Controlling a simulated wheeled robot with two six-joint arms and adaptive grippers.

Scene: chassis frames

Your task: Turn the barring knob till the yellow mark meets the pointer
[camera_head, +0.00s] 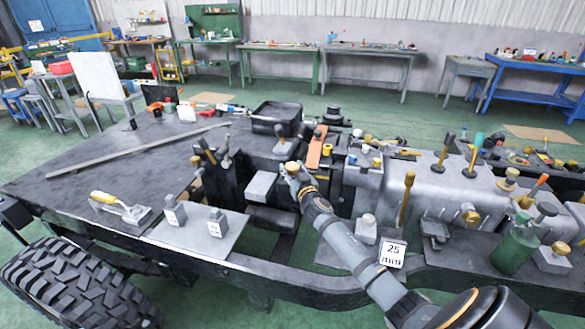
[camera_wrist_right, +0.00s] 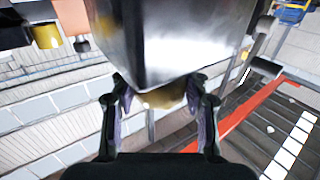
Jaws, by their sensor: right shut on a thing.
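My right gripper (camera_head: 294,172) reaches in from the lower right to the middle of the chassis, beside the silver-grey block. In the right wrist view its two fingers (camera_wrist_right: 160,100) are closed on either side of a brass-coloured knob (camera_wrist_right: 163,97), which sits under a large shiny metal housing (camera_wrist_right: 180,40). I take this to be the barring knob. The fingers touch its sides. Only part of the knob shows; the housing and fingers hide the rest. I cannot make out the yellow mark or the pointer in either view. My left gripper is not in view.
The chassis (camera_head: 100,170) carries many parts close around the gripper. A plate with two small tagged blocks (camera_head: 195,240) lies left of my arm. A silver block with upright handles (camera_head: 420,190) and a green canister (camera_head: 514,250) stand right. Workbenches line the back wall.

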